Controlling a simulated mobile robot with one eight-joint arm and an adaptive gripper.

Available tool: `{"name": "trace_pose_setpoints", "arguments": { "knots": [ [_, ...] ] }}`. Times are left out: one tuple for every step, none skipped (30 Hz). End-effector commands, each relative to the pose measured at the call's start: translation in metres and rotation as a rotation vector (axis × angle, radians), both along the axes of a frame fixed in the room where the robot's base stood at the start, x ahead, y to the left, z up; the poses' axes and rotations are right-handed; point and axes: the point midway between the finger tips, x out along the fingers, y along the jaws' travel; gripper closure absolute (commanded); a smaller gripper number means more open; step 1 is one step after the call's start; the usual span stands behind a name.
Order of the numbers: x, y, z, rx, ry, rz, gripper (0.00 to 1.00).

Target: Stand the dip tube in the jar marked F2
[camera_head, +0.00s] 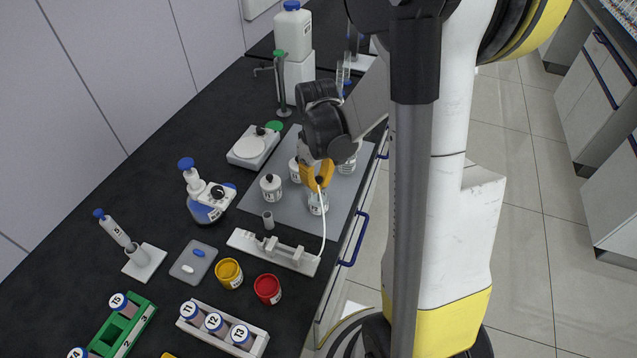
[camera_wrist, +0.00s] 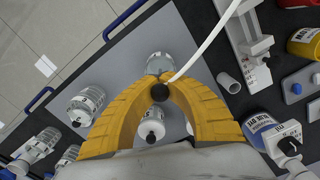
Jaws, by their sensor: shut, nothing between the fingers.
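A thin white curved tube (camera_head: 323,222), seemingly the dip tube, runs from a black knob (camera_head: 319,180) at my fingertips to the white holder (camera_head: 272,252). The white tube also shows in the wrist view (camera_wrist: 207,44), with the black knob (camera_wrist: 160,92) at the yellow fingers. My gripper (camera_head: 317,181) is shut, above a clear jar (camera_head: 318,204) on the grey mat. In the wrist view (camera_wrist: 160,80) its tips meet over that jar (camera_wrist: 160,63). I cannot read its label surely, nor tell whether the tube's lower end is inside it.
Other labelled jars stand close by on the mat, including a white one (camera_head: 270,188) with a black knob. A small grey cup (camera_head: 268,220), a yellow pot (camera_head: 229,273) and a red pot (camera_head: 267,289) are near the holder. The bench edge with blue handles lies right.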

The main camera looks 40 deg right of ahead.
Motion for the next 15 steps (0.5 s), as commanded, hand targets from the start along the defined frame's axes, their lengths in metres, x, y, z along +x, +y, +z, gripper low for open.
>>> {"name": "trace_pose_setpoints", "arguments": {
  "knots": [
    [0.0000, 0.0000, -0.0028, 0.000, 0.000, 0.000, 1.00],
    [0.0000, 0.0000, -0.0030, 0.000, 0.000, 0.000, 1.00],
    [0.0000, 0.0000, -0.0030, 0.000, 0.000, 0.000, 1.00],
    [0.0000, 0.0000, -0.0029, 0.000, 0.000, 0.000, 1.00],
    [0.0000, 0.0000, -0.0027, 0.000, 0.000, 0.000, 1.00],
    [0.0000, 0.0000, -0.0024, 0.000, 0.000, 0.000, 1.00],
    [0.0000, 0.0000, -0.0023, 0.000, 0.000, 0.000, 1.00],
    [0.0000, 0.0000, -0.0022, 0.000, 0.000, 0.000, 1.00],
    [0.0000, 0.0000, -0.0022, 0.000, 0.000, 0.000, 1.00],
    [0.0000, 0.0000, -0.0022, 0.000, 0.000, 0.000, 0.94],
    [0.0000, 0.0000, -0.0022, 0.000, 0.000, 0.000, 0.85],
    [-0.0001, 0.0001, -0.0022, 0.000, 0.000, 0.000, 0.73],
    [0.0000, 0.0000, -0.0022, 0.000, 0.000, 0.000, 0.69],
    [0.0000, 0.0000, -0.0022, 0.000, 0.000, 0.000, 0.69],
    [0.0000, 0.0000, -0.0022, 0.000, 0.000, 0.000, 0.69]
  ]
}}
